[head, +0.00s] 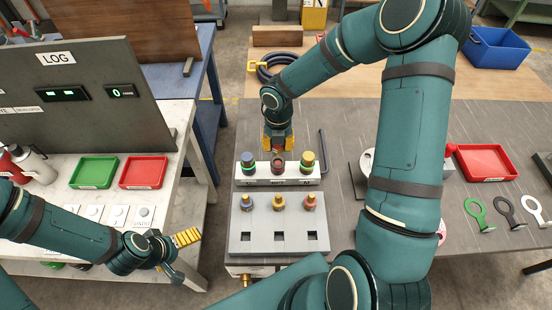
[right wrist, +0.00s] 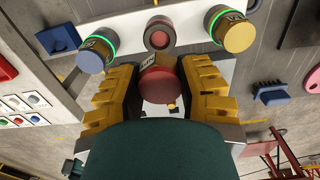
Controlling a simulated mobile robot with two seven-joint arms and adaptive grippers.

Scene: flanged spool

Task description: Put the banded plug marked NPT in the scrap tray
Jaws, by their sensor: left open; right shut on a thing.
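My right gripper (head: 278,142) is shut on a red-ended plug (right wrist: 160,84) with a brass-coloured band, seen between the yellow fingers in the right wrist view. A blue banded plug (head: 248,160) and a yellow banded plug (head: 307,160) sit in the outer sockets, each with a green ring. Red trays lie on the left bench (head: 143,172) and right table (head: 485,161); their labels are unreadable. My left gripper (head: 184,250) is open and empty.
A grey stand (head: 260,222) with three brass-coloured fittings is in front of the block. A green tray (head: 95,172) is beside the left red tray. A dark panel (head: 90,95) stands behind them.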

